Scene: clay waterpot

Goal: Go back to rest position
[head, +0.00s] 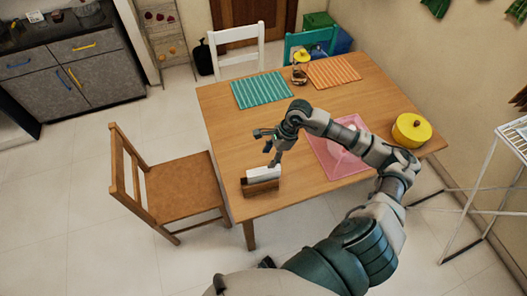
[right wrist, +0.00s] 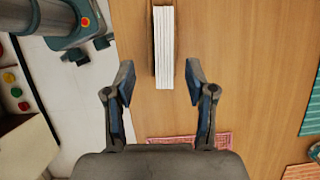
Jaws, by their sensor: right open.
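My right gripper (head: 265,147) is above the near left corner of the wooden table (head: 240,125). A wooden napkin holder (head: 262,187) with white napkins (head: 263,173) stands on the table just below the gripper in the head view. My left gripper does not show.
A pink placemat (head: 327,160) lies partly under my arm's view. A yellow pot (head: 411,130) is at the right edge. A yellow-lidded jar (head: 300,75) stands between green (head: 262,91) and orange (head: 333,71) placemats. A wooden chair (head: 170,190) is left; a white rack (head: 480,180) right.

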